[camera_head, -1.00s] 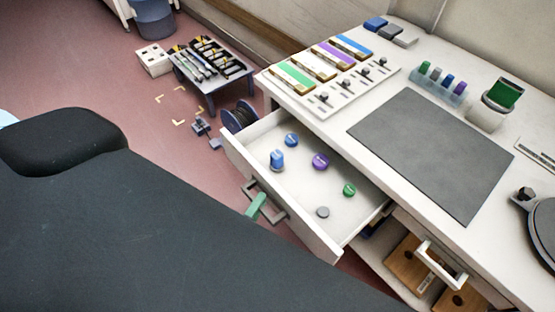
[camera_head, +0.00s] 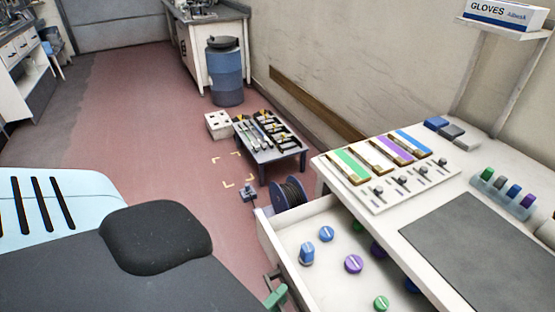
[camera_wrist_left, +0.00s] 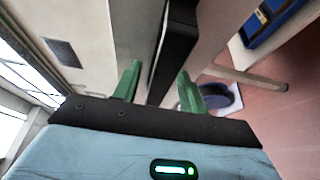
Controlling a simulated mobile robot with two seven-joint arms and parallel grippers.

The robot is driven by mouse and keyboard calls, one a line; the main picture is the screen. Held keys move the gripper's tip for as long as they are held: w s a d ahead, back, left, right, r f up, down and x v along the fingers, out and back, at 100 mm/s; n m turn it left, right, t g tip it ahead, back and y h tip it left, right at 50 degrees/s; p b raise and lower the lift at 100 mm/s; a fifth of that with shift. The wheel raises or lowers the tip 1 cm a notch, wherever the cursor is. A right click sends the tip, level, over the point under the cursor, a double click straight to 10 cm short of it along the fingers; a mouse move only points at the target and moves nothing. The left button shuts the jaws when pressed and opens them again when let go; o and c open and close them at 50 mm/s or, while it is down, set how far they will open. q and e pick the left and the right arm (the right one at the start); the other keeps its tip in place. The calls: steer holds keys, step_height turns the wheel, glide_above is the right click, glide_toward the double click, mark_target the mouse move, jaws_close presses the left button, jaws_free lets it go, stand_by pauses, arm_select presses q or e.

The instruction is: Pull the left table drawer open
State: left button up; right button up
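The left table drawer (camera_head: 284,268) is pulled out from under the white table (camera_head: 440,188), with blue, purple and green knobs in it. Its dark handle (camera_head: 271,280) is on the drawer's front, partly cut off low in the head view. My left gripper (camera_head: 275,297) is at this handle; only a green fingertip shows there. In the left wrist view, its two green fingers (camera_wrist_left: 159,68) stand apart on either side of the dark handle bar (camera_wrist_left: 177,40). A gap shows beside the left finger; contact at the other is unclear. My right gripper is out of view.
A cable spool (camera_head: 289,195) and a low rack (camera_head: 272,150) with tools stand on the floor beyond the drawer. A blue barrel (camera_head: 227,75) is farther back. Pink floor (camera_head: 150,140) is clear to the left. A dark grey mat (camera_head: 475,250) lies on the table.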

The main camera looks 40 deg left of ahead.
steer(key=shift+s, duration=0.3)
arm_select(q)
steer(key=s+b, duration=0.1)
steer(key=s, duration=0.6)
steer(key=shift+s+d, duration=0.15)
steer(key=shift+s, duration=0.25)
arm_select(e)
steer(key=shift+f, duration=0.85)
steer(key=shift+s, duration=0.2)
arm_select(q)
steer(key=shift+d, duration=0.1)
